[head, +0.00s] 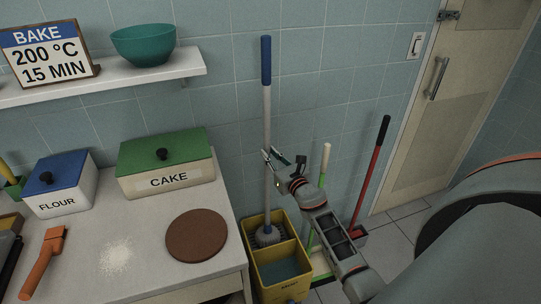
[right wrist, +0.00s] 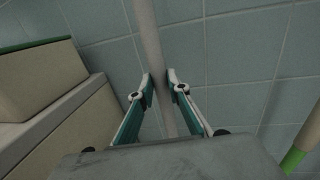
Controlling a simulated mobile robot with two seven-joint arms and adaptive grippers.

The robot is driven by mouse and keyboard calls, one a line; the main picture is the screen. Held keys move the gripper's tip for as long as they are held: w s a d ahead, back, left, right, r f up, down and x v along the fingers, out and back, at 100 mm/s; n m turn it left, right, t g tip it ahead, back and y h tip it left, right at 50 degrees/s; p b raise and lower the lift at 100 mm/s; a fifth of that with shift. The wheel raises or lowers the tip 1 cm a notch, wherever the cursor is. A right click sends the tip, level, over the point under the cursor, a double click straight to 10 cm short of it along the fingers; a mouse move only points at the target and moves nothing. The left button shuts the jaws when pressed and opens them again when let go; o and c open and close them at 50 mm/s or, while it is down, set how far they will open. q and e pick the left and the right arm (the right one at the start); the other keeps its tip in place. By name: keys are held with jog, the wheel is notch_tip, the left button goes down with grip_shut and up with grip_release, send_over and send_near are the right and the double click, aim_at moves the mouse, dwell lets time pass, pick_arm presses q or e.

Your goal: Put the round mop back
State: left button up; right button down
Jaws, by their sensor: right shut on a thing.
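The round mop (head: 267,110) stands nearly upright, with a blue grip at the top, a grey pole and a grey round head low down. Its head (head: 267,235) is within the rear part of the yellow bucket (head: 284,280); whether it touches the bottom cannot be told. My right gripper (head: 269,157) is shut on the mop pole at about mid-height. In the right wrist view the pole (right wrist: 146,30) runs between the two fingers (right wrist: 161,80). My left gripper is not in view.
A green-and-white-handled tool (head: 325,165) and a red-handled one (head: 372,165) lean at the wall right of the bucket. The counter (head: 150,268) on the left holds a CAKE box (head: 168,180), a FLOUR box (head: 65,198) and a brown round board (head: 196,236). A shelf (head: 180,70) juts out above.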

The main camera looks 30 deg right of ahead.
jog(key=c, duration=2.3)
grip_release()
jog(key=shift+f, duration=0.2)
jog(key=shift+c, duration=0.2)
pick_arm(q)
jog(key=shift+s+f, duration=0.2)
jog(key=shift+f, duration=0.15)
pick_arm(e)
jog(key=o, duration=0.4)
jog(key=shift+r, duration=0.1)
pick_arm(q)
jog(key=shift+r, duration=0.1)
